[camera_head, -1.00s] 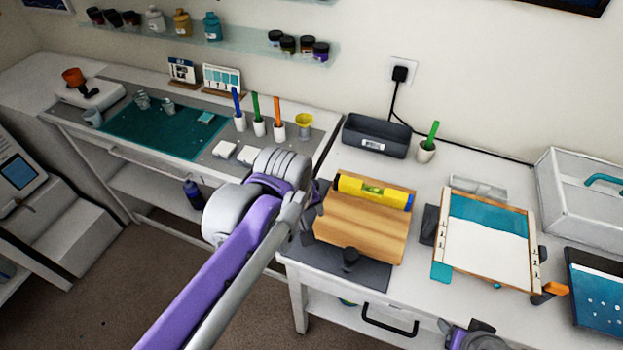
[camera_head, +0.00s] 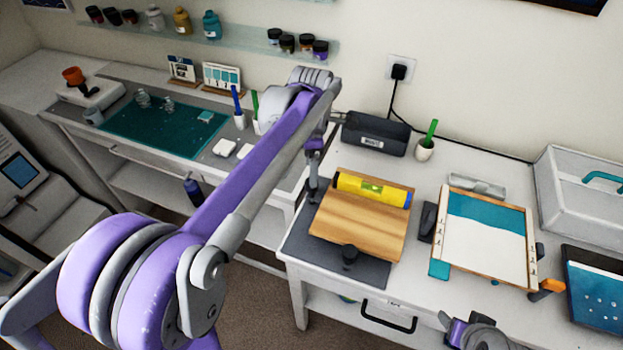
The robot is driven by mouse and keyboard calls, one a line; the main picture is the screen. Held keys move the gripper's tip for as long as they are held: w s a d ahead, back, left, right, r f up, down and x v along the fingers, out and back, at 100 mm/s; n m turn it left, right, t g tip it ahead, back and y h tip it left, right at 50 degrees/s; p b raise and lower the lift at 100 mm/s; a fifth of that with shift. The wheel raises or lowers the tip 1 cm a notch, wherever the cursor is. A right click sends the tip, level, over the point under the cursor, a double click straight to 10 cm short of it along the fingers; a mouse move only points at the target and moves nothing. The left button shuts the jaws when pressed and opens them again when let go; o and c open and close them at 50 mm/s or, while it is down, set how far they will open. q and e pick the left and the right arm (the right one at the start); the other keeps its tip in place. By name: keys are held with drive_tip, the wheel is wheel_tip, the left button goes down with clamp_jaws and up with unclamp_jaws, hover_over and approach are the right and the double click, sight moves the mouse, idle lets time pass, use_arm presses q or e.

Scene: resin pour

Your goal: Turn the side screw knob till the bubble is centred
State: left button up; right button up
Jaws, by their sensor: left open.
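A yellow spirit level (camera_head: 372,189) with a blue end lies across the back of a wooden board (camera_head: 360,225). Its greenish vial shows, but the bubble is too small to make out. The board rests on a dark grey base (camera_head: 370,271). A black screw knob (camera_head: 350,257) stands at the board's front edge. No side knob shows clearly; the spot at the board's left edge is partly covered by my gripper. My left gripper (camera_head: 313,190) is open and points down beside that left edge. Part of my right gripper (camera_head: 474,335) shows at the bottom edge, its jaws unclear.
Right of the board are a dark block (camera_head: 428,221) and a wood-framed panel (camera_head: 487,245). Behind stand a dark bin (camera_head: 376,135) and a white cup (camera_head: 424,149) with a green stick.

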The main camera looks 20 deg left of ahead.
use_arm(q)
drive_tip(key=shift+f, duration=2.3)
clamp_jaws()
